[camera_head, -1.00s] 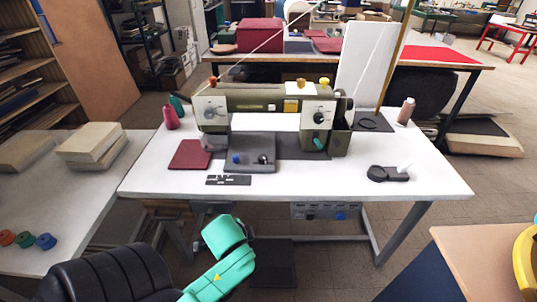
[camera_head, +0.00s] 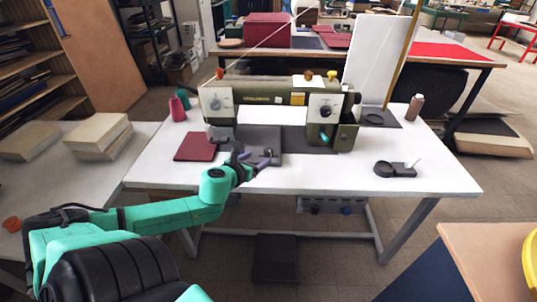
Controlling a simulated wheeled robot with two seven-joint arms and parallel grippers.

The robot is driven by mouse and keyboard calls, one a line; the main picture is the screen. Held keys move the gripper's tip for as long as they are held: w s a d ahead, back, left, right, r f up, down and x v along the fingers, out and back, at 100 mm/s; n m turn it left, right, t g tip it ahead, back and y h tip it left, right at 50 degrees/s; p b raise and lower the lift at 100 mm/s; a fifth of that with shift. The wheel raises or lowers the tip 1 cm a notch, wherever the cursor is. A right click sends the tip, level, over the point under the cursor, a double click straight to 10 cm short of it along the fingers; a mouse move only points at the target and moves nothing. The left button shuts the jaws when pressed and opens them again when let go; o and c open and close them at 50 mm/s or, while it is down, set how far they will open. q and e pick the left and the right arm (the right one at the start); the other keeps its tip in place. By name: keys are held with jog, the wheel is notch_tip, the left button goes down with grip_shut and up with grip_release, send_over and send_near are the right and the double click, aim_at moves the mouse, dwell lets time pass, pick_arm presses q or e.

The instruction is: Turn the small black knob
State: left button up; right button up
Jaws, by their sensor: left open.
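A dark grey box (camera_head: 262,137) lies on the white table in front of the olive sewing machine (camera_head: 262,98). The small black knob (camera_head: 268,152) shows on the box's top, near its front edge. My left gripper (camera_head: 252,158) is open at the front of the box, with its fingers pointing toward the knob. They look close to the knob, but I cannot tell whether they touch it. My left gripper and wrist hide the front left of the box, where the blue knob sat. My right gripper is not in view.
A black round tool (camera_head: 384,169), thread spools (camera_head: 414,107) and the machine's body stand around. Stacked pale blocks (camera_head: 97,134) lie at left.

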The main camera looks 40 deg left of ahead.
aim_at(267, 152)
pick_arm(q)
jog(key=b+x, duration=0.2)
jog(key=x, duration=0.8)
jog(key=shift+a+f+b, duration=0.1)
jog(key=shift+f+b, duration=0.05)
jog(key=shift+b, duration=0.25)
jog(key=shift+w+f, duration=0.1)
jog(key=shift+w, duration=0.15)
grip_shut()
